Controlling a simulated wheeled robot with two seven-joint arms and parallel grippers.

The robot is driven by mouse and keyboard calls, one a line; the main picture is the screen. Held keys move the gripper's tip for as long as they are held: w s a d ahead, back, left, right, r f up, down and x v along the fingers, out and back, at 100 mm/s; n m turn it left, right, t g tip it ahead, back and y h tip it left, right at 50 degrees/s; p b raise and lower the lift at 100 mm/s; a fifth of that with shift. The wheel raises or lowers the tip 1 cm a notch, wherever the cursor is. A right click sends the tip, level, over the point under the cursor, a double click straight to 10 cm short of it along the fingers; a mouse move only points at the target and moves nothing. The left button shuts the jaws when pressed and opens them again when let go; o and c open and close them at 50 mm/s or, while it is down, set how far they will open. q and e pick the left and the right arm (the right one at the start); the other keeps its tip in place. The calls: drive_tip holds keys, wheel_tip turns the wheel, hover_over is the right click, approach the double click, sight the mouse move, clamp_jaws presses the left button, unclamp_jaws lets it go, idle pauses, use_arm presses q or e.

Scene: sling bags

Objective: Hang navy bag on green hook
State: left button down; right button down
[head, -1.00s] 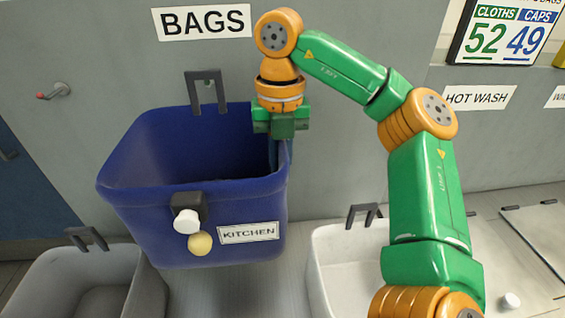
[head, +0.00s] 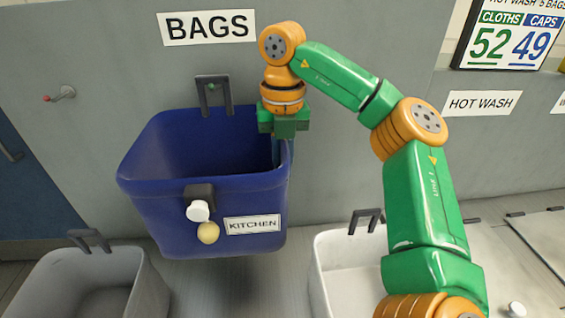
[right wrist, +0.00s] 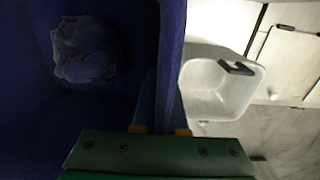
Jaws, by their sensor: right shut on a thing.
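The navy bag (head: 200,225), a deep open-topped bin shape with a "KITCHEN" label, hangs in the air in the middle of the head view, slightly tilted. My right gripper (head: 284,132) points down and is shut on its right rim. In the right wrist view, the gripper (right wrist: 159,130) straddles the bag's wall (right wrist: 172,60). A crumpled dark blue cloth (right wrist: 85,50) lies inside the bag. A wall hook with a red tip (head: 60,93) is at the left. My left gripper is not in view.
Light grey bins (head: 60,268) (right wrist: 215,105) stand below on the left and right. A "BAGS" sign (head: 207,27) is on the grey wall above the bag. A "HOT WASH" sign (head: 482,103) is at the right. The wall between the red-tipped hook and the bag is bare.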

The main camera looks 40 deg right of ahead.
drive_tip(key=c, duration=0.9)
unclamp_jaws()
drive_tip(key=shift+s, duration=0.1)
wheel_tip(320, 180, up, 7)
drive_tip(key=shift+a+r, duration=0.1)
